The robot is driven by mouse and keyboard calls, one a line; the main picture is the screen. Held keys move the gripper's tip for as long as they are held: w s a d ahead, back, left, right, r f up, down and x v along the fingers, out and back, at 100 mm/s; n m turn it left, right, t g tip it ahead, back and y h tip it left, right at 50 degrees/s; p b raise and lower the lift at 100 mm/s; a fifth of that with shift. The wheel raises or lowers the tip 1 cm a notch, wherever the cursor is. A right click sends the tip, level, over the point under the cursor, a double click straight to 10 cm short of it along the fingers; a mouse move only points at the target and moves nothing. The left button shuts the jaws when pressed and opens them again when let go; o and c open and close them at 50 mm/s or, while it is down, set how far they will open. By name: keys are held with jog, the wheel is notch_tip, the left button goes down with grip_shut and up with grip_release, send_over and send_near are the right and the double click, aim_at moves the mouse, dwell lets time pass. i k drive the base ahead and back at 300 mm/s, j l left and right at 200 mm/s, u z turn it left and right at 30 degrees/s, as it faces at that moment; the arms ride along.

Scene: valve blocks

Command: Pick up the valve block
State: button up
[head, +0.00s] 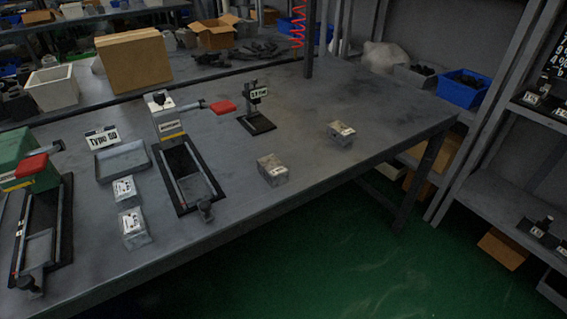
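Several grey metal valve blocks with white labels sit on the grey workbench (300,95). One block (272,170) lies near the bench's front edge at the middle. Another block (341,134) lies farther right and back. Two more blocks, an upper one (126,192) and a lower one (134,228), stand close together at the left, in front of a shallow grey tray (122,162). Which block is meant cannot be told from this view. My gripper is not in view.
A press-like fixture with a red handle (222,107) stands between the blocks; a green one (40,165) is at far left. A small stand (257,122) holds a label. Boxes line the back.

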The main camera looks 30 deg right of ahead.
aim_at(274, 172)
jog(key=i+j+z, duration=0.1)
jog(key=j+z, duration=0.3)
jog(key=i+j+z, duration=0.1)
jog(key=j+z, duration=0.5)
jog(key=z, duration=0.15)
